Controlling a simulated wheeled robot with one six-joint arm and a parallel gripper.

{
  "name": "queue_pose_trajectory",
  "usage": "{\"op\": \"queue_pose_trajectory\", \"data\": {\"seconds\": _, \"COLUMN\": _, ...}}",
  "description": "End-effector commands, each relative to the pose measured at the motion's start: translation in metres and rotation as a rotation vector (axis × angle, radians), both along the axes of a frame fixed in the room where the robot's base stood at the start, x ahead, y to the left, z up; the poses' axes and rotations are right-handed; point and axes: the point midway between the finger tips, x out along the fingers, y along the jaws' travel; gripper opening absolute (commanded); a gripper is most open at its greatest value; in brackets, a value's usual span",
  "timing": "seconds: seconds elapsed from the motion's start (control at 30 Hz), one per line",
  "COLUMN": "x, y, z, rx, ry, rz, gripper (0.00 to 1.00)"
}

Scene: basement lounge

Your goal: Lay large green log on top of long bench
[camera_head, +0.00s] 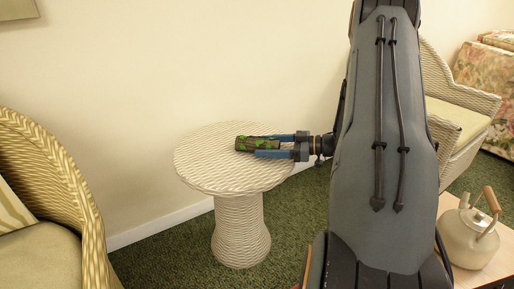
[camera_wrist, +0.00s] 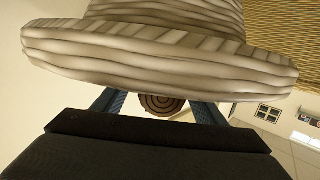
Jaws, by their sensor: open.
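The green log (camera_head: 257,143), dark with bright green patches, lies on its side on a round white wicker table (camera_head: 200,160). My gripper (camera_head: 268,145) reaches in from the right at table height, with its blue fingers on either side of the log's right part. The jaws are open. In the wrist view, the log's round brown end (camera_wrist: 162,105) shows between the two fingers (camera_wrist: 160,108), with the wicker table edge (camera_wrist: 150,62) across the top. I cannot tell whether the fingers touch the log. No long bench can be made out.
A wicker armchair (camera_head: 75,185) stands at the left, and another wicker chair (camera_head: 455,105) stands behind my arm at the right. A cream kettle (camera_head: 466,235) sits on a low wooden table (camera_head: 490,268) at the lower right. Green carpet (camera_head: 165,250) is clear around the round table.

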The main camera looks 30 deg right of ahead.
Motion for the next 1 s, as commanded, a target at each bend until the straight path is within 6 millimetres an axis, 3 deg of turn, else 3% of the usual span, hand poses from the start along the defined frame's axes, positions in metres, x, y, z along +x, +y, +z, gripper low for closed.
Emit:
{"op": "queue_pose_trajectory", "data": {"seconds": 0.2, "x": 0.020, "y": 0.024, "z": -0.004, "rx": 0.000, "ry": 0.000, "rz": 0.002, "gripper": 0.65}}
{"op": "queue_pose_trajectory", "data": {"seconds": 0.43, "x": 0.021, "y": 0.026, "z": -0.003, "rx": 0.000, "ry": 0.000, "rz": 0.001, "gripper": 0.65}}
{"op": "queue_pose_trajectory", "data": {"seconds": 0.73, "x": 0.021, "y": 0.026, "z": -0.003, "rx": 0.000, "ry": 0.000, "rz": 0.001, "gripper": 0.16}}
{"op": "queue_pose_trajectory", "data": {"seconds": 0.8, "x": 0.021, "y": 0.025, "z": -0.003, "rx": 0.000, "ry": -0.001, "rz": 0.001, "gripper": 0.09}}
{"op": "queue_pose_trajectory", "data": {"seconds": 1.0, "x": 0.021, "y": 0.025, "z": -0.001, "rx": -0.001, "ry": -0.001, "rz": 0.001, "gripper": 0.09}}
